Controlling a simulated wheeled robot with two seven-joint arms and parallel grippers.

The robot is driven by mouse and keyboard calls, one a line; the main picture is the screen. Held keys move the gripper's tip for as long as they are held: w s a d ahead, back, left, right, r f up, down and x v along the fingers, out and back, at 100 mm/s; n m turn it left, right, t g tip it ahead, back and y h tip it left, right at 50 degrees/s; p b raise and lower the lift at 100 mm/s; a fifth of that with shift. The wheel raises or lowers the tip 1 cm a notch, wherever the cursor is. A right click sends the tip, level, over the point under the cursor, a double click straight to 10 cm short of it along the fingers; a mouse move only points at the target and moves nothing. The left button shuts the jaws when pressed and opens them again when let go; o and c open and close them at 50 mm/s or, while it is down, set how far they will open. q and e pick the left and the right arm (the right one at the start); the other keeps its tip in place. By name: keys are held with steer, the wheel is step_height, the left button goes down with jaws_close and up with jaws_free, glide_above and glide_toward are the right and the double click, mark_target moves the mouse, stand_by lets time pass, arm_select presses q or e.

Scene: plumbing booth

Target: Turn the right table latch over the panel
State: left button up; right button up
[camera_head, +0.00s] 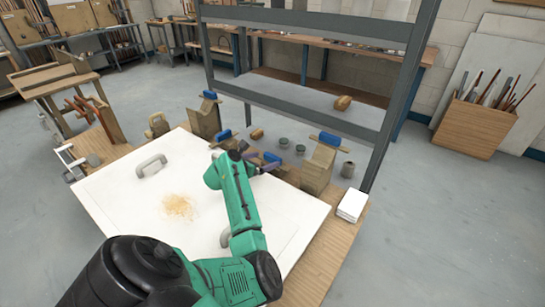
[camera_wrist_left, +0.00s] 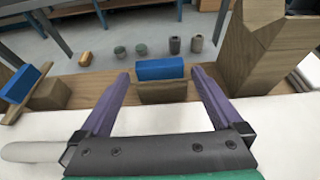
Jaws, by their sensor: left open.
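The white panel (camera_head: 120,200) lies flat on the wooden table, with a grey handle (camera_head: 151,166) near its left side. At its far edge is a latch with a blue top on a wooden block (camera_wrist_left: 161,70); in the head view its blue part (camera_head: 271,157) shows beside my gripper. My left gripper (camera_head: 260,161) is open. In the left wrist view its two purple fingers (camera_wrist_left: 160,80) stand on either side of this latch, apart from it. Whether the latch lies over the panel is unclear. My right gripper is out of view.
Another blue-topped latch (camera_head: 222,135) stands to the left along the far edge. A tall wooden stand (camera_head: 318,168) rises close on the right, near a grey metal frame (camera_head: 395,100). A white stack (camera_head: 352,205) lies on the table's right corner.

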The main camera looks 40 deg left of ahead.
mark_target(271, 157)
arm_select(q)
steer(key=x, duration=0.5)
steer(key=shift+w+a+f+b, duration=0.1)
steer(key=shift+w+f+b, duration=0.15)
steer(key=shift+b, duration=0.1)
steer(key=shift+w, duration=0.3)
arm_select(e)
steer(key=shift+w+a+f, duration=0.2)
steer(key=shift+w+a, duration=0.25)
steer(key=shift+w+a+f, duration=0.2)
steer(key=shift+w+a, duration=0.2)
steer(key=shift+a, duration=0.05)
